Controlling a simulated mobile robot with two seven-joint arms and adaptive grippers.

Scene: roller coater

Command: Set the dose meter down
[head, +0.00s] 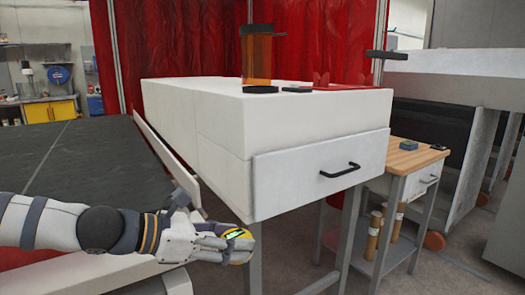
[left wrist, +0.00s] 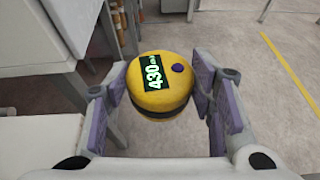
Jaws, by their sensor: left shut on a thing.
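The dose meter is a round yellow puck with a dark band, a purple button and a display reading 430; it shows large in the left wrist view (left wrist: 160,85). In the head view the dose meter (head: 239,234) is partly hidden by my fingers. My right gripper is not in view.
The white cabinet (head: 220,165) has a drawer with a black handle (head: 340,170). An orange cylinder (head: 257,58), black discs and a red item stand on its top. A small wooden-topped table (head: 408,160) at right holds a small blue-green block (head: 409,145). A dark conveyor surface (head: 70,165) lies left.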

